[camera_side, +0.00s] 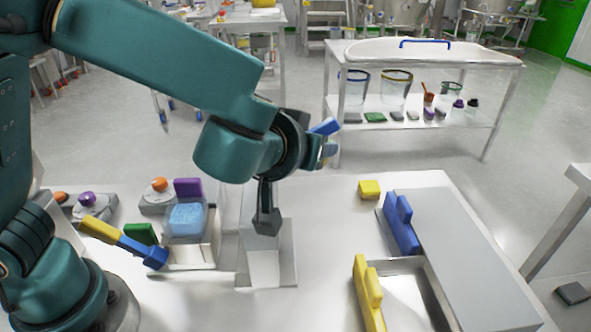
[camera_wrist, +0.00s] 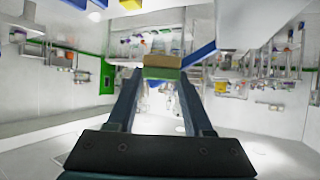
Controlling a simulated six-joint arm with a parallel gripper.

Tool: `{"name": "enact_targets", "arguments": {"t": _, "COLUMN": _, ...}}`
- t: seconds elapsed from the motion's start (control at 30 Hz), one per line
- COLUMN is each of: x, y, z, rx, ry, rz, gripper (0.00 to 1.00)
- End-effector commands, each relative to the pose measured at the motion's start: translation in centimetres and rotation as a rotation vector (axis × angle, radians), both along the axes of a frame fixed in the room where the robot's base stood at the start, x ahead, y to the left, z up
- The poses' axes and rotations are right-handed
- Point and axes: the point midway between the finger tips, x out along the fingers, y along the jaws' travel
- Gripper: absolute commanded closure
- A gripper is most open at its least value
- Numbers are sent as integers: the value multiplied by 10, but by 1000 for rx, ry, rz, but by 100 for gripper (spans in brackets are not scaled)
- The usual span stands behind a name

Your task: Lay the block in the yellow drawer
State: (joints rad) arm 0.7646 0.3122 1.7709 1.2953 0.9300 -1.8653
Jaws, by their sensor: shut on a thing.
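My gripper (camera_side: 267,222) hangs above the middle of the table in the side view. In the wrist view my gripper (camera_wrist: 162,75) has its two fingers closed on a small olive-green and tan block (camera_wrist: 163,67) at the tips. I cannot make this block out in the side view. The yellow drawer (camera_side: 368,292), with a yellow front and handle, is at the lower right of the side view. It is pulled out and its pale inside shows. My gripper is left of the drawer and apart from it.
A blue-handled drawer (camera_side: 401,222) sits behind the yellow one, under a grey top. A yellow cube (camera_side: 369,189) lies near it. A pale stand (camera_side: 265,268) is under my gripper. A light blue block (camera_side: 187,219), a green block (camera_side: 141,233) and a purple block (camera_side: 187,187) are on the left.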

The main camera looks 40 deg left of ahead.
Motion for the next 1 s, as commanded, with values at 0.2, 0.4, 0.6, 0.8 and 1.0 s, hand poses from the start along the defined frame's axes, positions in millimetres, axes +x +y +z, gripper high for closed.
{"name": "enact_targets", "arguments": {"t": 0.2, "x": 14, "y": -24, "z": -32, "rx": 4, "ry": 1, "rz": 107, "gripper": 100}}
{"name": "enact_targets", "arguments": {"t": 0.4, "x": 17, "y": -41, "z": -64, "rx": 5, "ry": -1, "rz": 201, "gripper": 100}}
{"name": "enact_targets", "arguments": {"t": 0.6, "x": 15, "y": -50, "z": -84, "rx": 5, "ry": -2, "rz": 258, "gripper": 100}}
{"name": "enact_targets", "arguments": {"t": 0.8, "x": 14, "y": -52, "z": -90, "rx": 4, "ry": -3, "rz": 275, "gripper": 100}}
{"name": "enact_targets", "arguments": {"t": 1.0, "x": 14, "y": -52, "z": -90, "rx": 4, "ry": -3, "rz": 275, "gripper": 100}}
